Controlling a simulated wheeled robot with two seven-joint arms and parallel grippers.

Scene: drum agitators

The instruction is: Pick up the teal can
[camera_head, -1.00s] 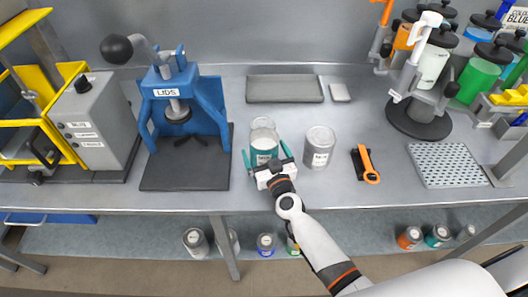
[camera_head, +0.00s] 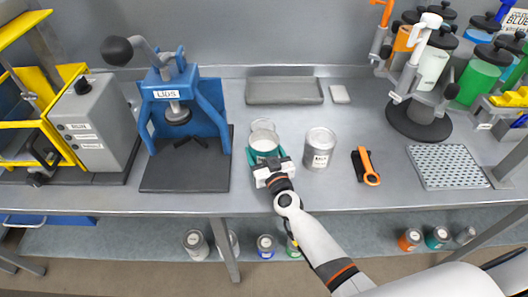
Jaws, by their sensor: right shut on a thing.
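The teal can (camera_head: 265,146) stands upright on the bench, left of centre, with an open top that looks pale inside. My right gripper (camera_head: 267,159) reaches it from the front. My left gripper is not in view.
A grey can (camera_head: 319,149) stands close to the right of the gripper. A clear round piece (camera_head: 263,125) is just behind the teal can. The blue lid press (camera_head: 187,105) stands to the left. An orange-handled tool (camera_head: 368,165) lies right. A grey tray (camera_head: 285,90) lies behind.

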